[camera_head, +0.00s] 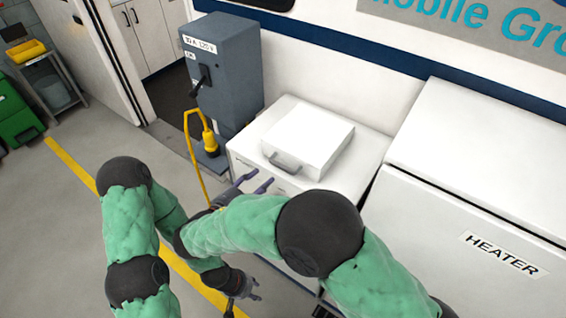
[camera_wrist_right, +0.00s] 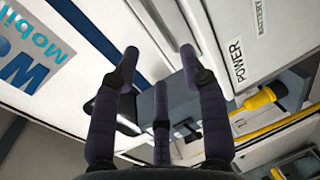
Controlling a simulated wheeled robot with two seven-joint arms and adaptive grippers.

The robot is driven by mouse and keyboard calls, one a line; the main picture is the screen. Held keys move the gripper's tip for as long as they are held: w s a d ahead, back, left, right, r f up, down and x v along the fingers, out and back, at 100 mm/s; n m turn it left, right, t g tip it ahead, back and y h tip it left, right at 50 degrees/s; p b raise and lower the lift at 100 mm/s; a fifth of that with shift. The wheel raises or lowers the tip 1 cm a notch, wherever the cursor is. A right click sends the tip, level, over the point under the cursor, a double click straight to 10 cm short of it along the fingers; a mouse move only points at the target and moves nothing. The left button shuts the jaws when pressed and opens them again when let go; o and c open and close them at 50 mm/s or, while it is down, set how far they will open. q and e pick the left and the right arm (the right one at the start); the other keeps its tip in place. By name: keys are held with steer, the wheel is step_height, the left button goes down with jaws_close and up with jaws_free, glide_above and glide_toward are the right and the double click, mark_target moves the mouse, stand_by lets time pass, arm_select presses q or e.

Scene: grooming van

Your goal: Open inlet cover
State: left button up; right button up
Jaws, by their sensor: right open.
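A white box-like cover (camera_head: 310,138) with a grey handle (camera_head: 285,163) on its front side projects from a white panel (camera_head: 355,165); it looks shut. It appears to be the inlet cover, though no label on it is readable. My right gripper (camera_head: 255,184) is open and empty, just left of and below the handle in the head view, apparently apart from it. Its spread fingers (camera_wrist_right: 160,54) show in the wrist view, with nothing between them. My left gripper (camera_head: 243,284) is lower, near the yellow floor line; its finger opening is too small to judge.
A grey power pedestal (camera_head: 222,70) with a yellow plug and cable (camera_head: 208,138) stands left of the cover. A white panel marked HEATER (camera_head: 440,245) is at right. Floor (camera_head: 60,210) is free at left. A POWER label (camera_wrist_right: 237,62) shows in the wrist view.

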mark_target(280, 167)
steer(key=x, duration=1)
steer(key=shift+f+p, duration=0.1)
steer(key=shift+p, duration=0.2)
jaws_close()
